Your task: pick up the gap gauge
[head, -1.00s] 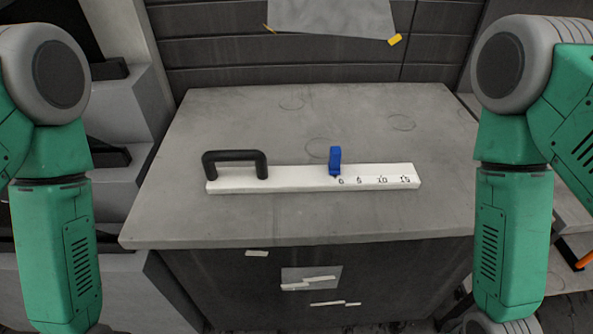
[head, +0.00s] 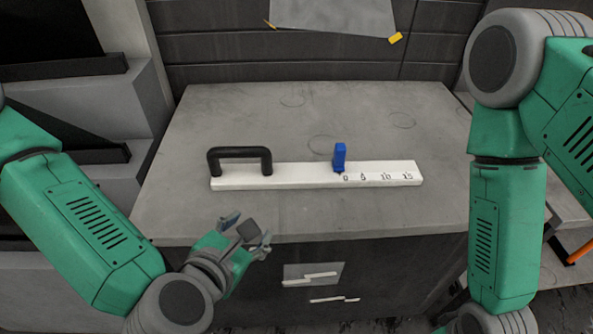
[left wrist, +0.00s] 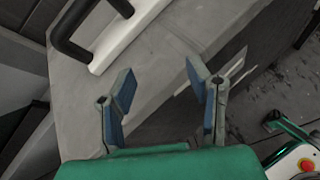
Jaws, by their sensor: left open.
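The gap gauge (head: 300,176) is a white bar with a black handle on its left part, a blue slider (head: 339,156) right of the middle and printed numbers on the right. It lies flat on the grey bench top. My left gripper (head: 246,228) is open and empty near the bench's front edge, in front of the gauge and apart from it. In the left wrist view the open fingers (left wrist: 158,92) show, with the handle end of the gauge (left wrist: 118,38) beyond them at the upper left. My right arm shows at the right; its gripper is outside the frame.
The grey bench top (head: 400,215) is otherwise clear. A grey sheet with yellow pieces (head: 395,38) is on the wall behind. Stepped grey blocks (head: 130,100) stand left of the bench. A red button on a yellow base (left wrist: 303,166) shows at the wrist view's lower right.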

